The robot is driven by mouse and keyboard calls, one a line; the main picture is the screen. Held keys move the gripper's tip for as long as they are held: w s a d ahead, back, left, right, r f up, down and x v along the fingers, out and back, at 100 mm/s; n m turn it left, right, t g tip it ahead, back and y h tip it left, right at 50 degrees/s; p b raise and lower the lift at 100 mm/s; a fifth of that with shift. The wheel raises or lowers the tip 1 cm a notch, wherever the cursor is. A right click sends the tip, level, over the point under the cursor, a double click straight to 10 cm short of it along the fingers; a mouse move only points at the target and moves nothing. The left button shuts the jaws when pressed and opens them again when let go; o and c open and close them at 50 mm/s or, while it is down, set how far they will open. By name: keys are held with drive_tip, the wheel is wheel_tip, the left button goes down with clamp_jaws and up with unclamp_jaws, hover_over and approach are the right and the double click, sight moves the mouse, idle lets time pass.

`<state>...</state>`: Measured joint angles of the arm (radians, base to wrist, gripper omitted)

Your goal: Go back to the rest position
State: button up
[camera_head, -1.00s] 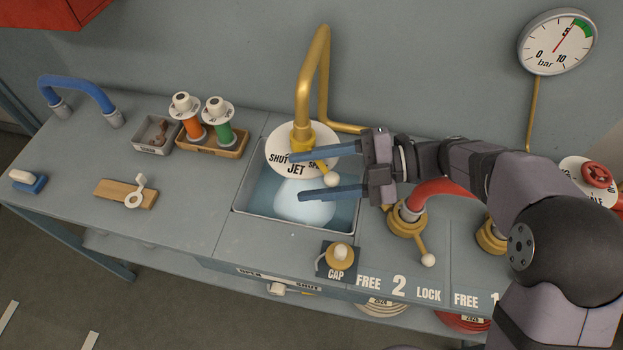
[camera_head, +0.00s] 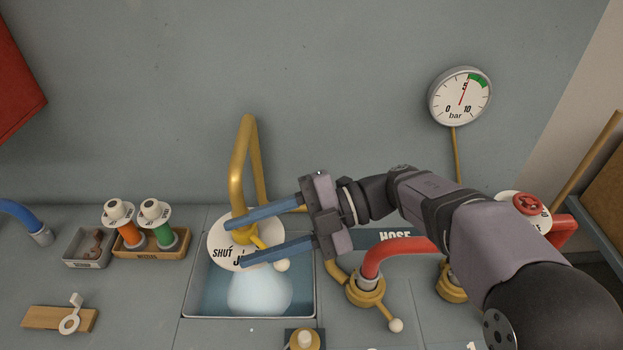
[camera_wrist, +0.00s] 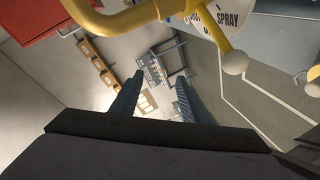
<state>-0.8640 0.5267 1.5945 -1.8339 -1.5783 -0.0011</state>
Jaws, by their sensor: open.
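My gripper (camera_head: 252,237) is open and empty, its two blue fingers apart and pointing left. In the head view it is in front of the yellow spout (camera_head: 240,165) and overlaps the round white dial plate (camera_head: 218,238) marked SHUT. A yellow lever with a pale ball (camera_head: 282,265) lies by the fingers. Whether the fingers touch it cannot be told. In the wrist view the fingers (camera_wrist: 153,95) are spread with nothing between them, and the yellow lever's ball (camera_wrist: 235,62) shows above right of them. Water (camera_head: 258,292) is in the sink below.
A red hose (camera_head: 400,246) on a yellow valve (camera_head: 366,290) stands right of the sink (camera_head: 195,300). A gauge (camera_head: 460,96) hangs on the wall. Nozzles sit in a wooden tray (camera_head: 150,252) at left, beside a grey box (camera_head: 80,262). Open air lies above the bench.

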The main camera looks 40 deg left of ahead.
drive_tip(key=w+r+m+t+y, duration=0.2)
drive_tip(key=w+m+t+y, duration=0.8)
drive_tip(key=w, duration=1.3)
drive_tip(key=w+d+f+m+t+h+p, duration=0.1)
drive_tip(key=w+d+f+m+t+h, duration=0.2)
drive_tip(key=w+d+m+t+h, duration=0.45)
drive_tip(key=w+d+f+m+t+h, duration=0.3)
drive_tip(key=w+d+m+t, duration=0.2)
drive_tip(key=w+d+m, duration=0.6)
drive_tip(key=s+d+f+m+g+h, duration=0.1)
drive_tip(key=s+d+f+m+h, duration=0.25)
drive_tip(key=d, duration=0.75)
drive_tip(key=s+d+f+m+g+h, duration=0.1)
drive_tip(key=s+d+f+m+h, duration=0.25)
drive_tip(key=d, duration=0.75)
drive_tip(key=s+d+f+m+g, duration=0.2)
drive_tip(key=s+d+f+g, duration=0.1)
drive_tip(key=s, duration=0.7)
drive_tip(key=s+d+f+m+g+p, duration=0.1)
drive_tip(key=s+d+f+m+g, duration=0.2)
drive_tip(key=s, duration=0.8)
wheel_tip(320, 180, down, 2)
drive_tip(key=shift+s+d+f+g+h, duration=0.1)
drive_tip(key=shift+s+d+g+h, duration=0.2)
drive_tip(key=shift+d+g, duration=0.4)
